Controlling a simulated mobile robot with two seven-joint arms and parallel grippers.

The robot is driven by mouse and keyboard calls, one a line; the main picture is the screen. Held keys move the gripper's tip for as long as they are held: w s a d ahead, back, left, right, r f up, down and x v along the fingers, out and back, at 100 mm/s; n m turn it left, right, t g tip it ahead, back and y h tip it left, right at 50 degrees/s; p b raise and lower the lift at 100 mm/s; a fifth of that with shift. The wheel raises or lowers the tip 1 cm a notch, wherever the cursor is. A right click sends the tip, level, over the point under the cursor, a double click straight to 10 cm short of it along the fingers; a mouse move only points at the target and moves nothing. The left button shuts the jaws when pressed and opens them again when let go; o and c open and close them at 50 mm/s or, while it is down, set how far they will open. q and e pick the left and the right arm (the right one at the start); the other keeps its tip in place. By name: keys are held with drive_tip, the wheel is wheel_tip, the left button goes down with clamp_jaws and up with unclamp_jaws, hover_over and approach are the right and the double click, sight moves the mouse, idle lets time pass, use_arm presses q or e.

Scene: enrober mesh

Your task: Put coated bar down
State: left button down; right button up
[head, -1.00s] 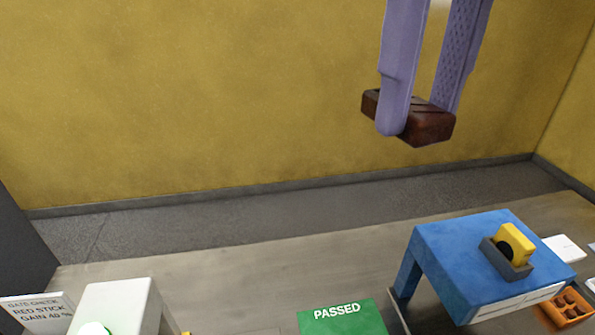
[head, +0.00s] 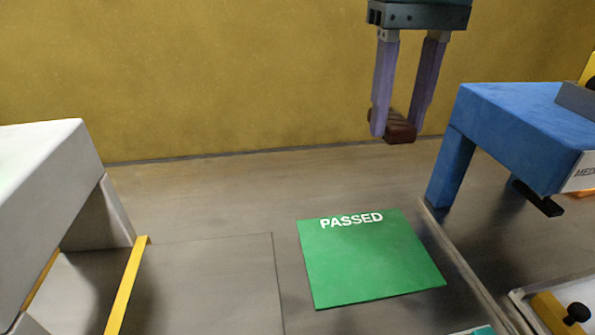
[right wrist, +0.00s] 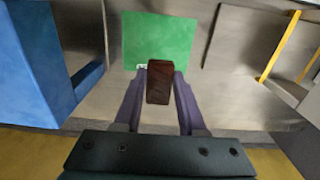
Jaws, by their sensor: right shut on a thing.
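The coated bar (head: 399,128) is a dark brown block in the upper right of the head view. My right gripper (head: 392,122), with two purple fingers, is shut on it and holds it in the air beyond the green mat marked PASSED (head: 370,258). In the right wrist view the coated bar (right wrist: 159,82) sits between the fingertips, and the green mat (right wrist: 158,38) shows below and past it. The mat looks bare. My left gripper is not in view.
A blue stand (head: 520,125) is to the right of the mat. A white housing (head: 45,185) and a yellow strip (head: 128,285) are at left. A tray with a black knob (head: 577,312) is at lower right. Bare grey table surrounds the mat.

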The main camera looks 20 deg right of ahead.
drive_tip(key=b, duration=0.3)
approach(370, 260)
wheel_tip(370, 260, down, 2)
drive_tip(key=shift+f+b, duration=0.1)
drive_tip(key=shift+b, duration=0.7)
drive_tip(key=shift+f+b, duration=0.5)
drive_tip(key=shift+f, duration=1.6)
drive_tip(key=shift+f, duration=0.1)
drive_tip(key=o, duration=1)
wheel_tip(370, 260, up, 12)
drive_tip(key=shift+r+p, duration=0.15)
drive_tip(key=shift+p, duration=1.05)
